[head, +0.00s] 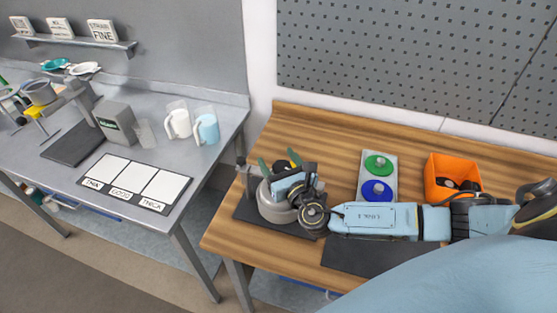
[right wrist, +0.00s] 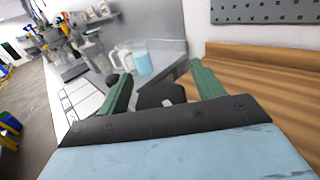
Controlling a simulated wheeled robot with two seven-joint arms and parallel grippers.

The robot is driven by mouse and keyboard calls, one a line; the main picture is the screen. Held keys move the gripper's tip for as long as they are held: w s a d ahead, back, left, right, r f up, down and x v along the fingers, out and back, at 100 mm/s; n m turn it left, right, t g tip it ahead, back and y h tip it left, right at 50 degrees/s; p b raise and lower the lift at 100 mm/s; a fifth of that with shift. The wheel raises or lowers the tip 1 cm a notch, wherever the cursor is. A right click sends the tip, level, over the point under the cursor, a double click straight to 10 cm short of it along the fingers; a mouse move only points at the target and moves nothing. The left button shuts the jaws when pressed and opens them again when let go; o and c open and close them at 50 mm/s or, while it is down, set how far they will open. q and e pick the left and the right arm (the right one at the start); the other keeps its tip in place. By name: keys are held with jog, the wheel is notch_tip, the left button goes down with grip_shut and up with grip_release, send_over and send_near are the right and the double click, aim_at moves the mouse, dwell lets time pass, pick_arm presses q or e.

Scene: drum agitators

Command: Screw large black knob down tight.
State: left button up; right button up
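My right gripper (head: 277,160) is over the grey round drum-like fixture (head: 272,209) on the wooden bench. Its two green fingers stand apart. In the right wrist view, a dark blocky piece (right wrist: 160,95), possibly the large black knob, shows between and beyond the open fingers (right wrist: 162,82), with gaps on both sides. I cannot tell whether the fingers touch it. In the head view the gripper and wrist hide most of the fixture's top, and I cannot make out the knob there. My left gripper is not in view.
A tray with a green knob (head: 379,165) and a blue knob (head: 377,191) lies right of the fixture. An orange bin (head: 440,173) holds dark parts. A black mat (head: 350,257) lies at the front. The grey bench at left holds two jugs (head: 207,128) and a white card (head: 135,183).

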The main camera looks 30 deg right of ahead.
jog(key=c, duration=1)
jog(key=shift+o, duration=0.2)
jog(key=shift+m+h, duration=0.3)
jog(key=shift+h, duration=0.2)
